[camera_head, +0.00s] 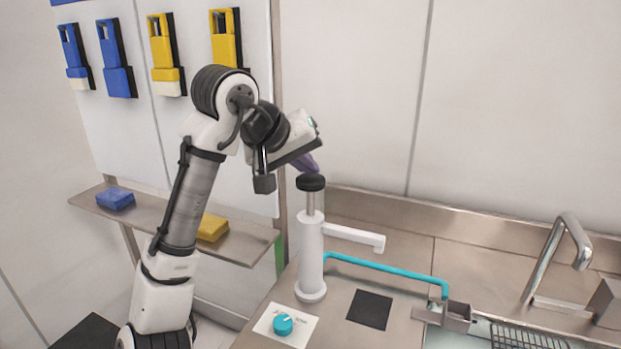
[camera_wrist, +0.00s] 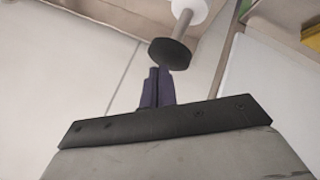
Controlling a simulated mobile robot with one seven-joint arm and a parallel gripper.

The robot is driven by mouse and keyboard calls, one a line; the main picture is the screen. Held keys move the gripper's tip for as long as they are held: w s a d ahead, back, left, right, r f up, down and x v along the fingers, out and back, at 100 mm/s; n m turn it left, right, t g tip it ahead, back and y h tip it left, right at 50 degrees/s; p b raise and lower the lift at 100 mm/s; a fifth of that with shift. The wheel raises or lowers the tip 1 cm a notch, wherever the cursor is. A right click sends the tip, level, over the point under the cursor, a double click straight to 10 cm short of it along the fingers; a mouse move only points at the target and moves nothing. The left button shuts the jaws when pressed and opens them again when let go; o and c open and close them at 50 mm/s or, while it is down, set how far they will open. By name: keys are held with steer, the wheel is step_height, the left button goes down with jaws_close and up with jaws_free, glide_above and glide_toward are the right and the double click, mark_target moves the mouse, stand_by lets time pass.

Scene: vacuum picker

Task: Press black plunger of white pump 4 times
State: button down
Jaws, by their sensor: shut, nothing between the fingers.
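The white pump (camera_head: 311,258) stands upright on the steel counter, with a spout pointing right. Its black plunger (camera_head: 310,182) sits on a metal rod, and a length of the rod shows above the white body. The plunger also shows in the wrist view (camera_wrist: 170,54), at the top middle, with the white pump body (camera_wrist: 190,8) behind it. My gripper (camera_head: 314,168) is shut and empty, just above and beside the plunger. In the wrist view its purple fingers (camera_wrist: 157,74) are together, their tips close to the plunger's edge. I cannot tell whether they touch it.
A turquoise tube (camera_head: 385,266) runs from the pump to a small metal box (camera_head: 455,316). A turquoise knob (camera_head: 283,324) and a black square (camera_head: 370,309) lie in front. A faucet (camera_head: 555,255) stands right. A shelf (camera_head: 155,217) holds blue and yellow blocks at left.

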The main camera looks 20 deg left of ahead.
mark_target(304, 181)
steer(key=shift+f+b, duration=1.15)
steer(key=shift+f, duration=0.85)
stand_by(1.2)
steer(key=shift+r, duration=0.2)
steer(key=shift+r+p, duration=2.35)
step_height(304, 181, up, 5)
steer(key=p, duration=0.4)
steer(key=shift+w+r, duration=0.1)
stand_by(1.4)
